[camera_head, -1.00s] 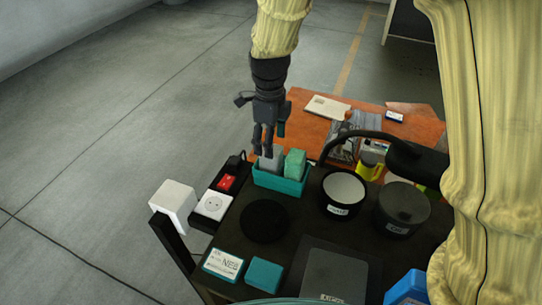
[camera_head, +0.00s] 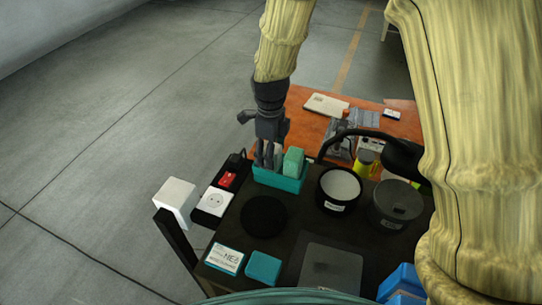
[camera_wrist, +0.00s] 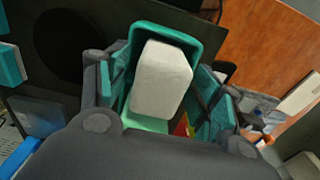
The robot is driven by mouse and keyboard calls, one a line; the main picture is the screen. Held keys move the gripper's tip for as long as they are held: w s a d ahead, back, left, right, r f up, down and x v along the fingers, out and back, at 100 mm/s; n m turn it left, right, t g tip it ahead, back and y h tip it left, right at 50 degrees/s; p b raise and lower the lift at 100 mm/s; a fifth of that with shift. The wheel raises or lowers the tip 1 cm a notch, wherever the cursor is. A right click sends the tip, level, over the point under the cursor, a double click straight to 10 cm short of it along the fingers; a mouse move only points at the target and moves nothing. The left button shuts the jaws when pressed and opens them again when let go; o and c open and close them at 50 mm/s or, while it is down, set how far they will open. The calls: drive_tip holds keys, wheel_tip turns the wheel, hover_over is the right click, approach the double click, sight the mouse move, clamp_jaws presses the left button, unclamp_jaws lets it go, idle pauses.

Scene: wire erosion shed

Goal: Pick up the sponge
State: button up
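A teal open bin (camera_head: 278,182) stands at the far side of the dark table and holds a pale block and a light green block (camera_head: 293,161). No label shows which block is the sponge. In the wrist view the pale block (camera_wrist: 162,82) looks white and stands in the teal bin (camera_wrist: 167,34). My gripper (camera_head: 270,160) points down into the bin's left part. In the wrist view my gripper (camera_wrist: 164,75) has one finger on each side of the white block, with narrow gaps showing. It looks open; the fingertips are partly hidden.
A black pot (camera_head: 338,190) and a dark lidded pot (camera_head: 394,205) stand right of the bin. A red switch (camera_head: 227,179) and a white socket (camera_head: 213,202) are on its left. A black disc (camera_head: 264,216) lies in front. An orange table (camera_head: 398,127) is behind.

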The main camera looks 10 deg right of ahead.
drive_tip(key=shift+s+r, duration=0.1)
drive_tip(key=c, duration=0.7)
drive_tip(key=shift+c, duration=0.5)
drive_tip(key=shift+r+b, duration=1.65)
drive_tip(key=shift+r, duration=3.35)
drive_tip(key=shift+o, duration=0.9)
drive_tip(key=shift+c, duration=1.3)
